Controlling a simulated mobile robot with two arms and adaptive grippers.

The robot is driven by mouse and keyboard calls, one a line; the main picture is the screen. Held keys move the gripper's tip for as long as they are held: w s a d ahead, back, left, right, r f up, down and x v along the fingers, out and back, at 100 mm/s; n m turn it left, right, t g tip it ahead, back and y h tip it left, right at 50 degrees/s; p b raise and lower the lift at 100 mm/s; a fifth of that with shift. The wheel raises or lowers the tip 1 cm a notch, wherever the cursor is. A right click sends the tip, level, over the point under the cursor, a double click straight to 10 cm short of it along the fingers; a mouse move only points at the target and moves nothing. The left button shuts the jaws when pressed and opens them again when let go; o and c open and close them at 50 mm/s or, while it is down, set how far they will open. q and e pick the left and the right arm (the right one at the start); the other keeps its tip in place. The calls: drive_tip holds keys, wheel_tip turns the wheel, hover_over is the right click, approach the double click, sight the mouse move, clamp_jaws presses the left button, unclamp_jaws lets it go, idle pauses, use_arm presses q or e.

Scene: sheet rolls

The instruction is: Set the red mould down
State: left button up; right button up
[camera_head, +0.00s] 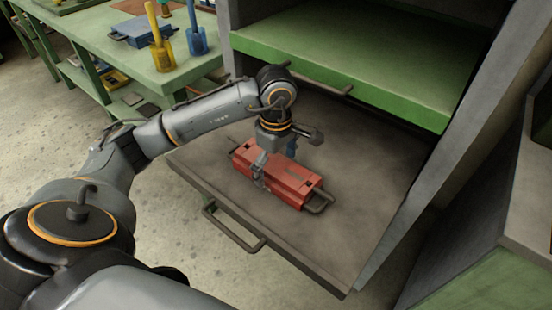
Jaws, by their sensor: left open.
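The red mould (287,184) is a long red block with a metal handle at its right end. It lies on the grey pulled-out shelf (350,220) of the cabinet. My left gripper (277,168) is open, with its fingers low at the left half of the mould, one on its near side. I cannot tell whether the fingers touch it. The arm and gripper hide part of the mould's far left side. My right gripper is not in view.
A green shelf (360,62) with a handle sits above the grey one. A green table (120,45) at the upper left holds a blue mould (142,32), a yellow holder (162,55) and a blue holder (196,42). The grey shelf is bare right of the red mould.

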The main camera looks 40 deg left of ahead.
use_arm(q)
drive_tip(key=shift+r, duration=0.4)
wheel_tip(320, 180, up, 10)
drive_tip(key=shift+p, duration=0.95)
drive_tip(key=shift+r, duration=0.65)
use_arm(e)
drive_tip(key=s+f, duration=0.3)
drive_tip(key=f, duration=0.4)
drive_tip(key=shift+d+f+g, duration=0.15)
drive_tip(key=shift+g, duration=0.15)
